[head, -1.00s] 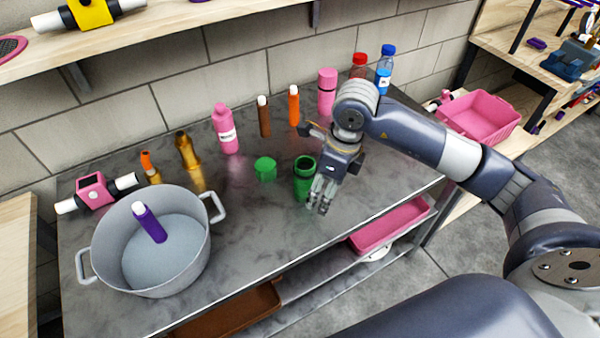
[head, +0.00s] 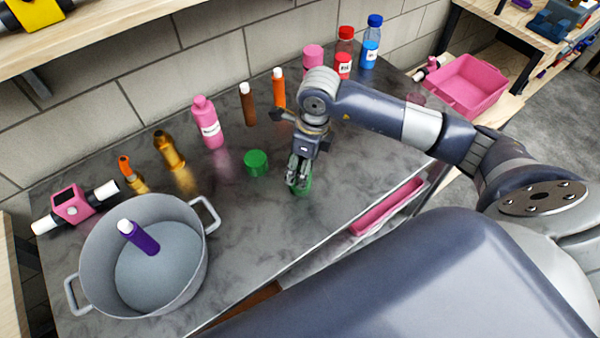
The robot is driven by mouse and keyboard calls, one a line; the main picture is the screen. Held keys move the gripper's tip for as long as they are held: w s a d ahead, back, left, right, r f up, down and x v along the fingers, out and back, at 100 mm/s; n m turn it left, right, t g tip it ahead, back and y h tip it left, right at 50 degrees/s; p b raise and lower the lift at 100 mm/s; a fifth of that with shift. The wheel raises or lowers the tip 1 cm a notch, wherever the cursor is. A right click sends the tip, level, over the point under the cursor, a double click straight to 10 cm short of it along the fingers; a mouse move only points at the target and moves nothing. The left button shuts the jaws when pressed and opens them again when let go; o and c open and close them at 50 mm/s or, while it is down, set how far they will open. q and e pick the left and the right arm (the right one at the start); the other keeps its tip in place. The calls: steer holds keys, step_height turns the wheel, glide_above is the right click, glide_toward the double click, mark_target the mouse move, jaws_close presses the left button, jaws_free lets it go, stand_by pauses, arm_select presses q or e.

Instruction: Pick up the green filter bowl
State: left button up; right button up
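My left gripper is not in view.
A grey pot (head: 88,232) with a purple filter (head: 140,238) inside stands at the front left. A pink bottle (head: 208,122), amber bottle (head: 169,150), brown filter (head: 248,104) and orange filter (head: 279,88) stand behind. The worktop in front of the green cap is clear.

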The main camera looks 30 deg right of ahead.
steer(key=f, duration=0.1)
steer(key=f+p, duration=0.1)
steer(key=w+f+p, duration=0.1)
steer(key=f, duration=0.1)
steer(key=shift+a+f, duration=0.1)
steer(key=shift+a, duration=0.3)
steer(key=shift+f, duration=0.55)
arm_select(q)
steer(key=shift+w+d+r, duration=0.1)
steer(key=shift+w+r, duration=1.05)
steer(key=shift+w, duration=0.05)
arm_select(e)
steer(key=shift+w, duration=0.1)
steer(key=c, duration=1.2)
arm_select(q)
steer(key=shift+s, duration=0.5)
